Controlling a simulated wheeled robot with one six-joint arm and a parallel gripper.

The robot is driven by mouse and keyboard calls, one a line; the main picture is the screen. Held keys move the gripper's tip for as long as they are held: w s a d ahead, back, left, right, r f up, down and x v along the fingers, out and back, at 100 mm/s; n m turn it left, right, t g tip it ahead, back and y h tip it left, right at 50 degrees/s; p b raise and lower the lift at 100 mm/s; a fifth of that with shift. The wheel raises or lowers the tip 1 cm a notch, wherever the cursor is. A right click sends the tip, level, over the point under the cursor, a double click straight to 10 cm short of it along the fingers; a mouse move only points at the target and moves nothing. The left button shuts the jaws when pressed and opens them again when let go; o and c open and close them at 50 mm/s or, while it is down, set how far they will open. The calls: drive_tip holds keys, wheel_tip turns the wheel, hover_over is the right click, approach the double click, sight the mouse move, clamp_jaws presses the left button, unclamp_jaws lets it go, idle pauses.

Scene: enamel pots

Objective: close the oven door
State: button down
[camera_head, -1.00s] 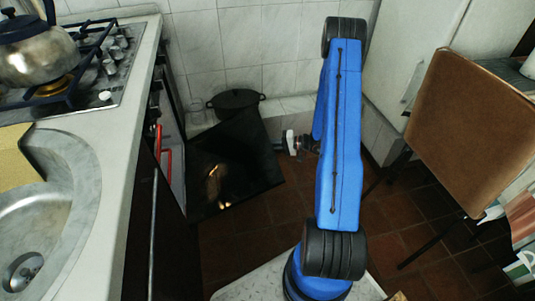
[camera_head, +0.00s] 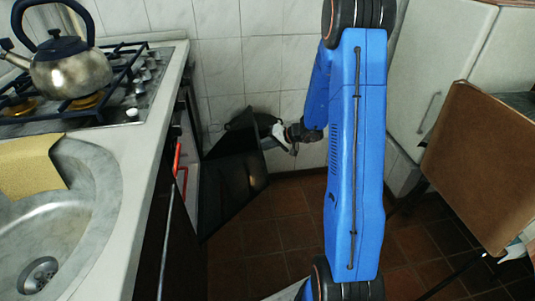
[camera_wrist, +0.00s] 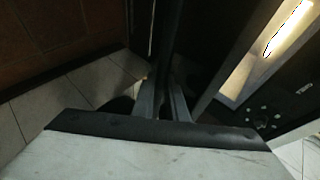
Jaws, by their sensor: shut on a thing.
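The oven door (camera_head: 228,185) is a dark panel, partly open, standing tilted out from the oven (camera_head: 190,140) under the counter. My gripper (camera_head: 267,143) is at the door's far upper edge, shut on it. In the wrist view, my gripper's fingers (camera_wrist: 163,102) close around the door (camera_wrist: 170,35), seen nearly edge-on. The lit oven interior (camera_wrist: 275,40) shows to the right of the door there. The exact contact is small and dark.
A dark pot (camera_head: 250,117) stands behind the door by the tiled wall. A kettle (camera_head: 70,65) sits on the stove above. Tiled floor (camera_head: 265,235) is open between door and arm.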

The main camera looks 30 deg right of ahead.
drive_tip(key=w+a+r, duration=0.2)
drive_tip(key=a+r, duration=0.2)
drive_tip(key=a, duration=0.4)
drive_tip(key=w+a+r+h, duration=0.1)
drive_tip(key=w+a+r, duration=0.2)
drive_tip(key=a, duration=0.5)
drive_tip(key=w+a+r+g+h, duration=0.1)
drive_tip(key=w+a+r, duration=0.1)
drive_tip(key=a+r, duration=0.4)
drive_tip(key=a, duration=0.3)
drive_tip(key=shift+w+n, duration=0.15)
drive_tip(key=shift+n, duration=0.15)
drive_tip(key=shift+a, duration=0.15)
drive_tip(key=c, duration=2)
unclamp_jaws()
drive_tip(key=shift+c, duration=0.2)
drive_tip(key=shift+a+r, duration=0.1)
drive_tip(key=v, duration=1.7)
drive_tip(key=shift+d, duration=0.4)
